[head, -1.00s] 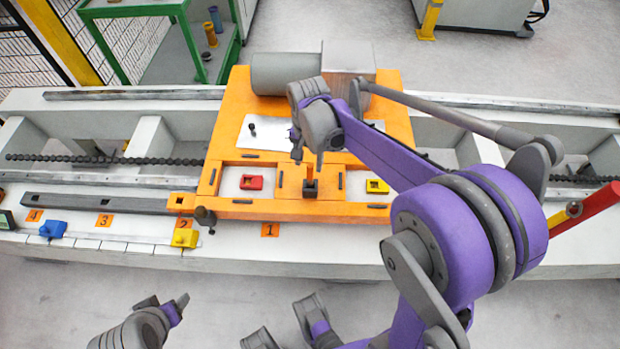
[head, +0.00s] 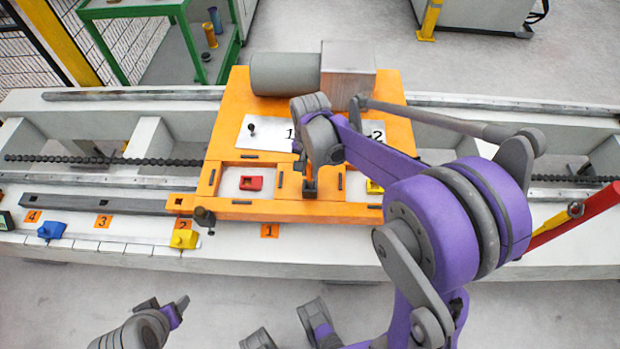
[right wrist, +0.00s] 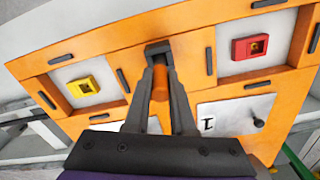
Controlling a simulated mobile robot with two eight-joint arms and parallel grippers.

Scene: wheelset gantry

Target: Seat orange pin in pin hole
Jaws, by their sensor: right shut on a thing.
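The orange pin (right wrist: 160,84) is between the two dark fingers of my right gripper (right wrist: 160,68), which is shut on it. In the head view my right gripper (head: 304,166) is over the front middle of the orange plate. The pin's far end lines up with a dark bracket (right wrist: 157,48) at the plate's edge. This bracket also shows in the head view (head: 310,190), just below the gripper. The fingers hide part of it, and I cannot tell whether the pin has entered a hole. My left gripper (head: 165,305) is low at the front left, away from the plate.
The orange plate (head: 225,120) carries a red block (head: 251,183), a yellow block (head: 374,187) partly hidden by my arm, and a grey cylinder (head: 285,74). A blue block (head: 52,230) and another yellow block (head: 184,239) sit on the front ledge.

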